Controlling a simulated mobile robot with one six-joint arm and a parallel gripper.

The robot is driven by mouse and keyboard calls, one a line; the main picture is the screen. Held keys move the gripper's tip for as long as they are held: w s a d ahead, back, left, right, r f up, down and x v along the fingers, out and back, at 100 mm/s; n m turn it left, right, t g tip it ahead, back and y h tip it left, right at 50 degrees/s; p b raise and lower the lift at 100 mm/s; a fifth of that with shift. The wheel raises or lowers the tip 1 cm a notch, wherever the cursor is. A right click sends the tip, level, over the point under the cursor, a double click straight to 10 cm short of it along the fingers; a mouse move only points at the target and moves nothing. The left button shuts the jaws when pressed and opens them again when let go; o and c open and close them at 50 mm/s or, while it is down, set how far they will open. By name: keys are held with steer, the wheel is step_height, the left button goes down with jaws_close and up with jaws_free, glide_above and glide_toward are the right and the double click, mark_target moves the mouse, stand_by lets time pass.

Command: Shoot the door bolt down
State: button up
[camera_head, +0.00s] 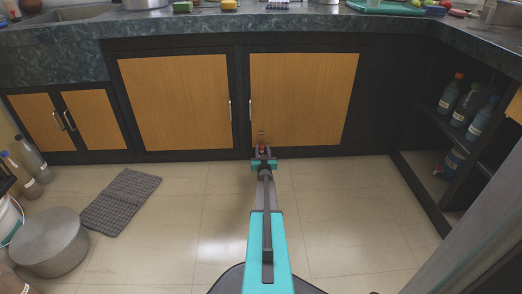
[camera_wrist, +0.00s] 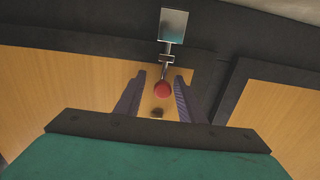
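The door bolt, a silver rod with a metal plate (camera_wrist: 172,26) and a round red knob (camera_wrist: 162,88), is on the lower part of a wooden cupboard door (camera_wrist: 95,85). In the head view it is a small shape on the right-hand middle door (camera_head: 305,95), near its bottom left, and mostly hidden by my gripper. My gripper (camera_head: 263,152) is low in front of that door. In the wrist view its two dark fingers (camera_wrist: 159,76) are open on either side of the red knob, with a visible gap at each side.
The left middle door (camera_head: 175,100) and its neighbour both look closed. A grey mat (camera_head: 122,200) and a large pot (camera_head: 50,243) lie on the floor at left. Bottles (camera_head: 467,105) stand on open shelves at right. The tiled floor around my arm is clear.

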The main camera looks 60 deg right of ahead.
steer(key=shift+w+a+r, duration=0.1)
steer(key=shift+r, duration=0.05)
steer(key=shift+a, duration=0.1)
steer(key=shift+s+a+r+p, duration=0.1)
steer(key=shift+s+a+p, duration=0.3)
steer(key=shift+a, duration=0.05)
steer(key=p+v, duration=0.4)
steer(key=v, duration=0.8)
steer(key=shift+s+p, duration=0.2)
steer(key=shift+p, duration=0.15)
steer(key=shift+a, duration=0.1)
